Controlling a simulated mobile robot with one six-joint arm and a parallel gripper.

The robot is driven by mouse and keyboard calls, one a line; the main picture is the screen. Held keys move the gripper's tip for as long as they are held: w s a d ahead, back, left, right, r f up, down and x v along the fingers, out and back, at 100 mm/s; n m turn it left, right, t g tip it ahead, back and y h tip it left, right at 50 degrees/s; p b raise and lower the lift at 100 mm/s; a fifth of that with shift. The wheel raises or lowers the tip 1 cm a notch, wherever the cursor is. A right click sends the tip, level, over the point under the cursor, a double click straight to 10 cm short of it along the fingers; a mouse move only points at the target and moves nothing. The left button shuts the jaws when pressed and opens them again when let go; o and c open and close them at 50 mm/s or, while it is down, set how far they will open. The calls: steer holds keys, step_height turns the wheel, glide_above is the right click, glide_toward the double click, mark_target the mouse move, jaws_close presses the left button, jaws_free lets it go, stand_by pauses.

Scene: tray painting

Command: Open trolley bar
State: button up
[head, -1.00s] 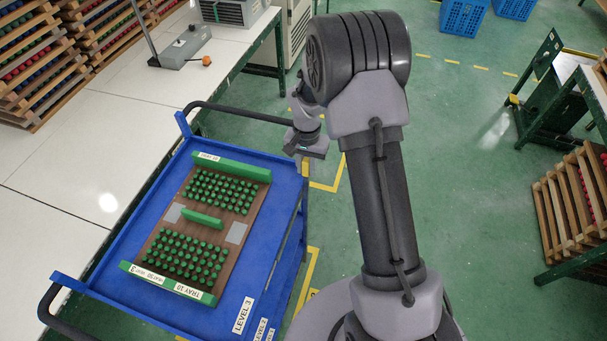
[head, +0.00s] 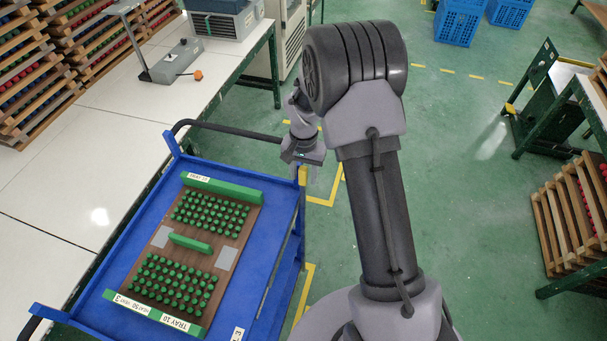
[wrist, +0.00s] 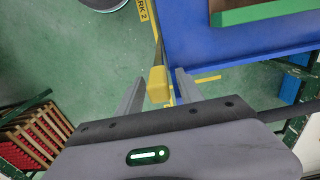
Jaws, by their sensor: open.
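The blue trolley (head: 262,270) stands at the left in the head view, and its deck corner (wrist: 200,40) shows in the wrist view. A dark bar with a yellow end block (wrist: 158,84) runs along the trolley's edge in the wrist view. The yellow block also shows small at the trolley's far right corner in the head view (head: 302,175). My gripper (wrist: 162,74) is open, one finger on each side of the yellow block, which looks free of both. I cannot tell its exact depth between them.
A tray of green pegs (head: 150,240) lies on the trolley. A black push handle (head: 230,133) spans its far end. A white workbench (head: 60,190) stands left of the trolley. A wooden rack (head: 570,210) stands at right. Green floor between is clear.

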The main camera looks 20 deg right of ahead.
steer(key=shift+s, duration=0.1)
step_height(320, 180, up, 18)
steer(key=p, duration=0.3)
steer(key=shift+f+p, duration=0.25)
steer(key=shift+p, duration=0.1)
